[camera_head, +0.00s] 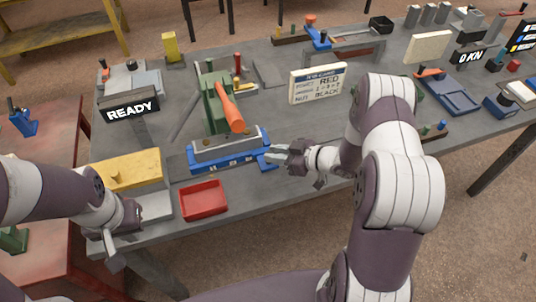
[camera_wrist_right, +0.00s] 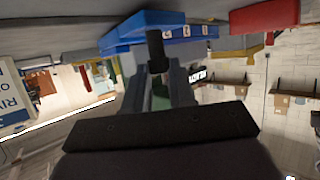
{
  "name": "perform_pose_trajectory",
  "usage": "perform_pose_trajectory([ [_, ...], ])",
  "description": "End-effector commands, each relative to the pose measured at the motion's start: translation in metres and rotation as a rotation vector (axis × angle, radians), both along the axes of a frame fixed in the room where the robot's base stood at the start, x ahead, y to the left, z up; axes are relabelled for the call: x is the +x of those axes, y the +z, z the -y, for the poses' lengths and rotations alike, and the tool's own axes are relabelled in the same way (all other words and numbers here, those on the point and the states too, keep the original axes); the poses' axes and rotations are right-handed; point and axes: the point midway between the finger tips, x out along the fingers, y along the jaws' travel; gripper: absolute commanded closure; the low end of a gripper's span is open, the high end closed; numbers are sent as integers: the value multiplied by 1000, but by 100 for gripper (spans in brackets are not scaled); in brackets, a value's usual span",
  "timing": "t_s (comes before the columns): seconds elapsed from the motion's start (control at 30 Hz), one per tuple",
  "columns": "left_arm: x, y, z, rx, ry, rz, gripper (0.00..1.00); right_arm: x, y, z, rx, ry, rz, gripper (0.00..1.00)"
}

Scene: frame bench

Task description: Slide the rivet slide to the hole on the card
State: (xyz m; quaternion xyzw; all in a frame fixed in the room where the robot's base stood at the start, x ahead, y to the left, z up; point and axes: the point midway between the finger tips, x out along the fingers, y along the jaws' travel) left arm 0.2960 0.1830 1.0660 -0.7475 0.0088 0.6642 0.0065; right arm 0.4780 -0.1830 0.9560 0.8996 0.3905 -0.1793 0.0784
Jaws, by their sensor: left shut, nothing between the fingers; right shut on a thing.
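The rivet slide (camera_head: 190,158) is a blue slide with small white marks along its front, below the green press (camera_head: 214,108) with an orange lever. A blue end tab (camera_head: 266,163) sticks out at its right. My right gripper (camera_head: 272,153) is shut at that end; in the right wrist view a dark knob (camera_wrist_right: 155,46) on the blue slide (camera_wrist_right: 120,30) stands between its fingers. My left gripper (camera_head: 108,245) is shut and empty at the front left.
A red tray (camera_head: 203,201) and a yellow block (camera_head: 128,168) lie at the front left. A READY sign (camera_head: 131,110) stands behind them. A blue fixture (camera_head: 447,95) and a 0 KN display (camera_head: 470,54) are farther right.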

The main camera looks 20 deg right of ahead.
Motion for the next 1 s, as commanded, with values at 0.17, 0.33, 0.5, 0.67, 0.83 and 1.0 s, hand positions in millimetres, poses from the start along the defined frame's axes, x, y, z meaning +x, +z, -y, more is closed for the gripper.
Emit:
perform_pose_trajectory([
  [0.17,0,0,0,0,0,0,100,0,0,4,2,1,0,100],
  [0.33,0,0,0,0,0,0,100,0,0,3,2,0,-1,69],
  [0.5,0,0,0,0,0,0,100,0,0,3,2,1,0,50],
  [0.67,0,0,0,0,0,0,100,0,0,4,2,1,0,50],
  [0.83,0,-3,0,0,0,0,100,-10,6,17,2,-4,1,50],
  [1.0,0,-10,0,0,0,0,100,-39,23,49,1,-8,3,50],
])
